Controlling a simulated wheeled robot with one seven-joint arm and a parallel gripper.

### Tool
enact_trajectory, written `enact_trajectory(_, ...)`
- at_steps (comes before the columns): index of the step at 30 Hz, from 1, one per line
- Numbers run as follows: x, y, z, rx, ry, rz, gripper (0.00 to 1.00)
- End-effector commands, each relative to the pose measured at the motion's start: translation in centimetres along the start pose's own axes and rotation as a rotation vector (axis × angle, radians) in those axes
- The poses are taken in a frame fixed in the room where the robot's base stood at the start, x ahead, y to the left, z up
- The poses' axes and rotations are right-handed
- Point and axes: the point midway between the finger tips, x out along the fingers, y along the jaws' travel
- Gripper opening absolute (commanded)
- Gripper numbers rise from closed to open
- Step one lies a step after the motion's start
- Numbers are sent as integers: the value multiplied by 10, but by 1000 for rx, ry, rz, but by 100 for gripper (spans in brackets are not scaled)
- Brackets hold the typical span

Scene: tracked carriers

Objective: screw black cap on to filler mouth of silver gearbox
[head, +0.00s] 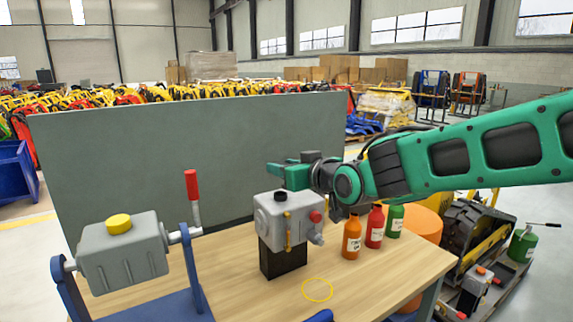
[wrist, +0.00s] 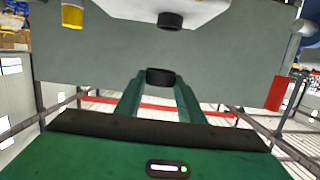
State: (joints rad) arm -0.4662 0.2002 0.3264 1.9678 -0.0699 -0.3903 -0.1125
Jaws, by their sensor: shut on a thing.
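The silver gearbox (head: 285,217) stands on a black block on the wooden table in the head view. Its dark filler mouth (head: 280,196) is on its top face. The wrist view appears upside down; a pale housing (wrist: 150,5) with a dark round mouth (wrist: 170,20) shows at its top edge. My gripper (head: 283,170) is just above the gearbox, its fingers toward the left. In the wrist view the gripper (wrist: 160,82) is shut on the black cap (wrist: 160,77), held between its fingertips. The cap is apart from the mouth. In the head view I cannot make out the cap.
A grey gearbox (head: 125,255) with a yellow cap (head: 119,223) stands left on a blue frame, beside a red-handled lever (head: 191,186). Orange (head: 352,238), red (head: 375,227) and green (head: 395,220) bottles stand right. A grey panel (head: 150,150) rises behind. A yellow ring (head: 317,280) marks bare tabletop.

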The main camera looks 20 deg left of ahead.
Motion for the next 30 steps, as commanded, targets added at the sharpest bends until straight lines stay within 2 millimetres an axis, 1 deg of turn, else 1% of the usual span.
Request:
enact_trajectory(1,1,0,5,0,-2,-1,14)
enact_trajectory(6,4,0,20,1,-2,-1,14)
enact_trajectory(15,8,0,38,0,0,0,14)
enact_trajectory(21,8,0,42,0,0,0,14)
enact_trajectory(30,8,0,42,0,0,0,14)
